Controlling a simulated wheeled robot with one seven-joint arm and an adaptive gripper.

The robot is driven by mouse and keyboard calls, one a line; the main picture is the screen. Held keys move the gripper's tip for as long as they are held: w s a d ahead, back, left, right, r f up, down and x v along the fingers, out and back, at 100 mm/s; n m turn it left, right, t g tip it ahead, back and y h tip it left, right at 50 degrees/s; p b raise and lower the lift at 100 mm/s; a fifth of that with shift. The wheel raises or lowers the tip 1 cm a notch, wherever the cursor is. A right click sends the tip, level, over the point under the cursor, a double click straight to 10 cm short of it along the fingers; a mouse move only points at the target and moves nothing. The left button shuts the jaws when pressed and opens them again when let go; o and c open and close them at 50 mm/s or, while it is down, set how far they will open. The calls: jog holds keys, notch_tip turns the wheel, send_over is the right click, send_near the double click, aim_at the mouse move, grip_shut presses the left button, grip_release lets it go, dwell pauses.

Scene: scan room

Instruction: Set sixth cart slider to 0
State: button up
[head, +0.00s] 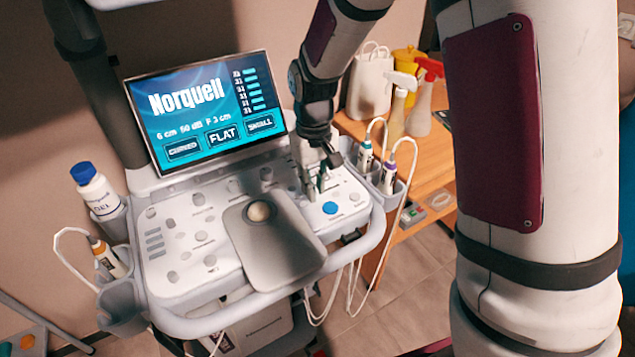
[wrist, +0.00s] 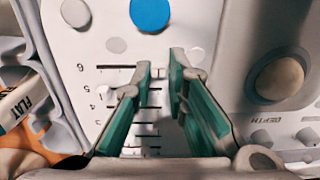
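The ultrasound cart's control panel (head: 190,255) lies below its screen. In the wrist view a bank of numbered sliders (wrist: 115,67) shows, with the row marked 6 nearest the blue button (wrist: 150,14). My gripper (wrist: 162,70) has green-padded fingers pointing down over this bank, with a narrow gap between the tips. The tips are beside the far part of the sixth row. I cannot make out its knob clearly, or whether a finger touches it. In the head view my gripper (head: 318,182) is at the panel's right side, just above the blue button (head: 330,208), and hides the sliders.
A trackball (head: 260,211) on a grey palm rest is left of my gripper. The lit screen (head: 205,108) rises behind the panel. Probes with cables (head: 388,172) hang at the right edge. Spray bottles (head: 398,105) stand on a wooden table behind.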

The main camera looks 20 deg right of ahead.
jog(key=o, duration=0.3)
jog(key=shift+a, duration=0.2)
jog(key=shift+r, duration=0.15)
notch_tip(320, 180, up, 12)
dwell(0.4)
jog(key=s+d+r+m+t+p, duration=0.1)
jog(key=s+d+r+t+p, duration=0.2)
jog(key=s+r, duration=0.9)
jog(key=s+d+r+m+t+p, duration=0.1)
jog(key=s+d+m+p, duration=0.1)
jog(key=s, duration=1.4)
jog(key=shift+s+d+r+p, duration=0.25)
jog(key=shift+d+p, duration=0.25)
jog(key=shift+p, duration=0.35)
